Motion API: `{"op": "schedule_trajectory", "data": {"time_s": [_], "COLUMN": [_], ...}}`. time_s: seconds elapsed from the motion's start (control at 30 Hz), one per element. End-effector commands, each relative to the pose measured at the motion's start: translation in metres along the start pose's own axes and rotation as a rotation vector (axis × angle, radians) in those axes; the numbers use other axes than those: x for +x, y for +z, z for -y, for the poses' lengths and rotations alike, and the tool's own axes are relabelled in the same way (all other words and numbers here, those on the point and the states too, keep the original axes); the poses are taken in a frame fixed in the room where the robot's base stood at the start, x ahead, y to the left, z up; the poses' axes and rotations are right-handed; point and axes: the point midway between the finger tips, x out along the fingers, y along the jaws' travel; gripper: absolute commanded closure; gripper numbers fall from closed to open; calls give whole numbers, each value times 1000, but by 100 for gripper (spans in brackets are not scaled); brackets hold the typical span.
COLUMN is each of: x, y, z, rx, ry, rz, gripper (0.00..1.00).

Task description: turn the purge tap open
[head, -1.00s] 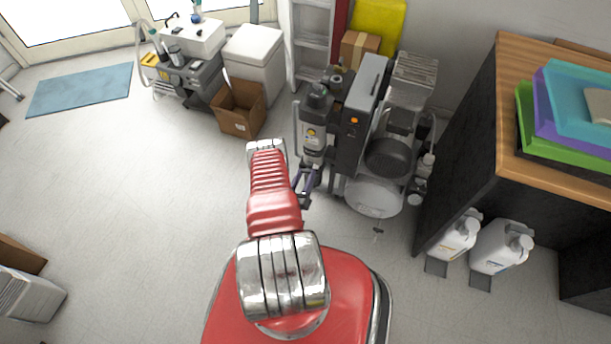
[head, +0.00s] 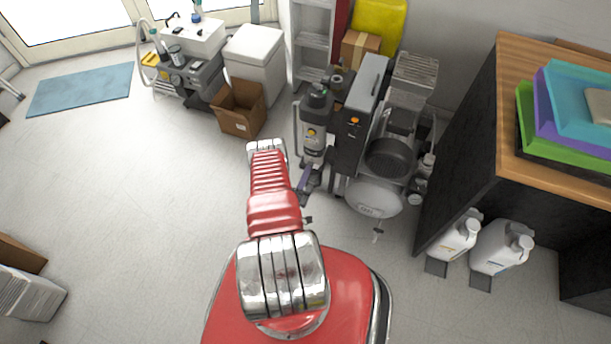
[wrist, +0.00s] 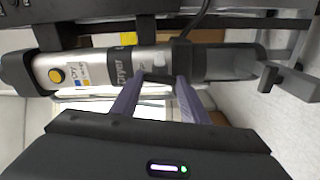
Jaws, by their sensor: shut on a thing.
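The dryer (wrist: 105,68) is a silver cylinder with dark ends, a yellow button and printed labels. It lies sideways across the wrist view and stands upright beside the compressor in the head view (head: 313,138). My gripper (wrist: 156,80) has two purple-grey fingers reaching to the dryer's front. Their tips are shut on a small dark piece there, seemingly the purge tap (wrist: 157,75), mostly hidden between them. How far it is turned I cannot tell. In the head view my gripper (head: 306,180) is low in front of the dryer, partly behind my red arm.
The compressor's grey tank (head: 372,197) stands right of the dryer. A grey bracket-like part (wrist: 290,80) juts out at the right of the wrist view. A cardboard box (head: 238,110) is on the floor to the left.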

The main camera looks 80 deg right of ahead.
Motion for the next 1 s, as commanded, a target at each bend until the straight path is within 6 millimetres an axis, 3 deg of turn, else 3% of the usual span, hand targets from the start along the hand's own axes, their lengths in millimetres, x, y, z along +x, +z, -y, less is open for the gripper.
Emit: {"op": "schedule_trajectory", "data": {"time_s": [0.3, 0.87, 0.9, 1.0], "x": [-4, -5, -5, -4], "y": [2, 2, 2, 2], "z": [5, 6, 6, 5], "rx": [-172, -209, -209, -208], "ry": [-14, -17, -17, -14], "rz": [-2, -3, -2, -2], "gripper": [82, 82, 57, 50]}}
